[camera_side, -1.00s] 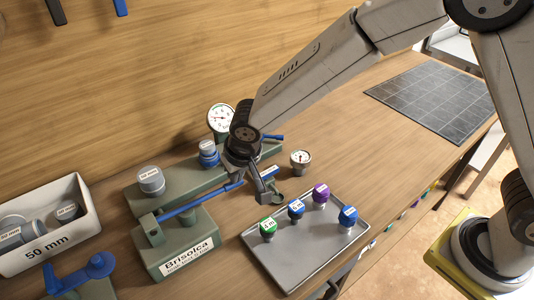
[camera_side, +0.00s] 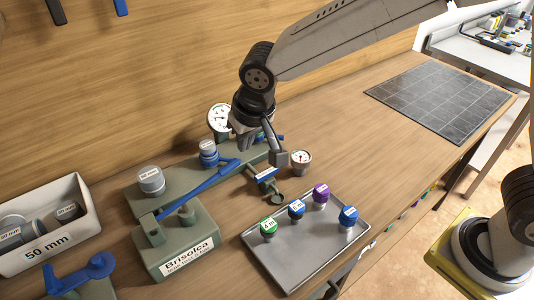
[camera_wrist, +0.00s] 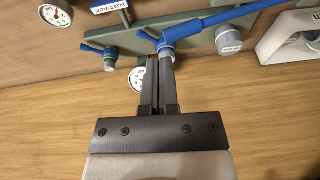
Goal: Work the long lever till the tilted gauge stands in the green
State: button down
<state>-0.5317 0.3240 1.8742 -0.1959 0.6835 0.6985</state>
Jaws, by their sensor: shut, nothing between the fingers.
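The long blue lever (camera_side: 198,189) rises from its pivot on the green Brisolca pump block (camera_side: 180,245), its free end up toward the right. It also shows in the wrist view (camera_wrist: 225,19). My gripper (camera_side: 279,158) is shut and empty, to the right of the lever's free end and apart from it in the side view. One round white gauge (camera_side: 219,118) stands behind the manifold; in the wrist view my fingers partly cover it (camera_wrist: 136,79). A smaller gauge (camera_side: 300,158) is right of my gripper. I cannot tell which is the tilted one or read its needle.
The green manifold (camera_side: 180,192) carries a grey cap (camera_side: 151,180), a blue-ringed fitting (camera_side: 208,153) and a small blue-handled valve (camera_wrist: 110,55). A grey tray (camera_side: 285,265) with several coloured knobs lies in front. A 50 mm bin (camera_side: 82,225) stands left.

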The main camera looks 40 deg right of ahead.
jog(key=shift+d+v, duration=0.15)
jog(key=shift+v, duration=0.8)
jog(key=shift+d+v, duration=0.15)
jog(key=shift+v, duration=0.8)
notch_tip(320, 180, up, 6)
jog(key=h, duration=0.1)
send_over(228, 167)
jog(key=s+a, duration=0.2)
jog(key=s, duration=0.1)
jog(key=shift+r, duration=0.25)
jog(key=shift+w+f, duration=0.1)
jog(key=shift+f, duration=0.05)
jog(key=x, duration=1.2)
jog(key=shift+s+d+f, duration=0.15)
jog(key=shift+s+d, duration=0.25)
jog(key=shift+d+f, duration=0.15)
jog(key=shift+f, duration=0.6)
jog(key=shift+f, duration=0.1)
